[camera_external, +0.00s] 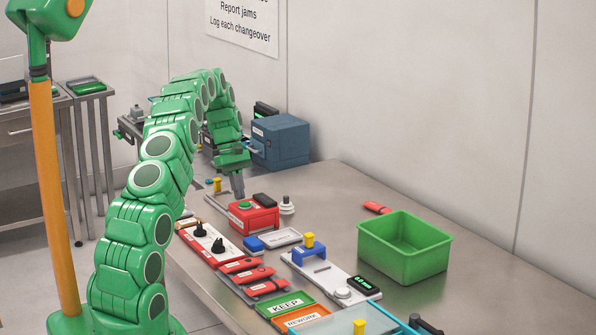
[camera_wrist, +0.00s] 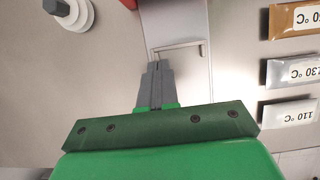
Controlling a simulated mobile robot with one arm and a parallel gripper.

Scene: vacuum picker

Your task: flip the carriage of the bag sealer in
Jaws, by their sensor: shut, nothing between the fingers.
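My gripper (camera_external: 239,196) is shut and empty, pointing down above the table behind the red box. In the wrist view its grey fingertips (camera_wrist: 158,66) are together, beside a thin metal bar (camera_wrist: 182,46) on a pale plate (camera_wrist: 186,18); I cannot tell whether they touch it. A blue-grey boxy machine (camera_external: 281,142) stands at the back, just beyond my wrist. A small yellow knob (camera_external: 217,185) shows left of the fingers. I cannot tell for sure which part is the bag sealer's carriage; my arm hides part of this area.
A red box with a green button (camera_external: 253,215) and a white knob (camera_external: 287,205) stand close to the fingers. Several temperature-labelled pouches (camera_wrist: 290,72) lie at the right of the wrist view. A blue bridge on a white base (camera_external: 309,254) and a green bin (camera_external: 404,247) are nearer the camera.

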